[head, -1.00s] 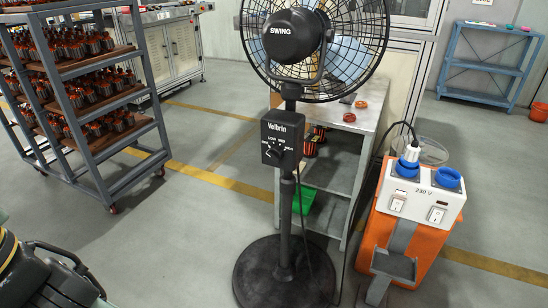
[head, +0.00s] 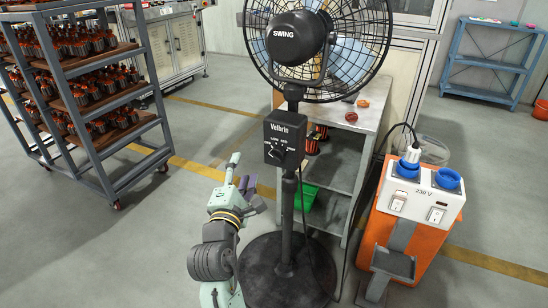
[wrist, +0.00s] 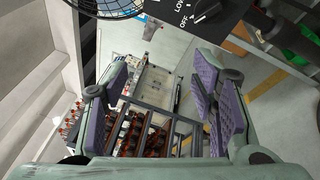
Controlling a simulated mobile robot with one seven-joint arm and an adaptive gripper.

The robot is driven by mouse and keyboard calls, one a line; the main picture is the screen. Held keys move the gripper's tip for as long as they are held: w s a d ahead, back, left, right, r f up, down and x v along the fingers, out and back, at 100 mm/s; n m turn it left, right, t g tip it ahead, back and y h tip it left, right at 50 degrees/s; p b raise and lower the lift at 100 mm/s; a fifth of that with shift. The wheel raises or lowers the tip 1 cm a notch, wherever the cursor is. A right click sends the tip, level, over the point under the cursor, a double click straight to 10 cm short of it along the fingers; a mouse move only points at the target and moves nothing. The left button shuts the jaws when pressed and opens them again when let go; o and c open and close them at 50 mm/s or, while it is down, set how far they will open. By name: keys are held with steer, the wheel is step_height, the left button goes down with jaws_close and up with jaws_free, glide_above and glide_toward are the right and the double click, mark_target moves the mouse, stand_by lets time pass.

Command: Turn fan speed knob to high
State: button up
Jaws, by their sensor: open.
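The black pedestal fan (head: 296,45), marked SWING, stands upright at the centre of the head view. Its black control box (head: 284,132), marked Velbrin, sits on the pole and bears a round speed knob (head: 275,152) with speed labels around it. The box (wrist: 235,14) and knob (wrist: 206,9) also show at the top of the wrist view, near the words OFF and LOW. The exact knob setting is too small to tell. My gripper (head: 246,186) is open and empty, below and left of the box. Its purple-padded fingers (wrist: 160,88) stand wide apart in the wrist view, below the knob and not touching it.
The fan's round base (head: 262,275) stands close to my arm. A grey bench (head: 345,145) is behind the pole. An orange power unit (head: 368,235) with blue sockets stands at right. A rack (head: 95,160) of armatures is at left, with clear floor between.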

mark_target(275, 159)
steer(key=d+f+n+g+h, duration=0.1)
steer(key=d+f+h, duration=0.2)
steer(key=d+f, duration=0.15)
steer(key=shift+y, duration=0.3)
steer(key=x, duration=0.3)
steer(key=p+x, duration=0.1)
steer(key=x, duration=0.3)
steer(key=p+x, duration=0.1)
steer(key=x, duration=0.3)
steer(key=shift+d+r, duration=0.15)
steer(key=shift+d, duration=0.15)
steer(key=c, duration=1.1)
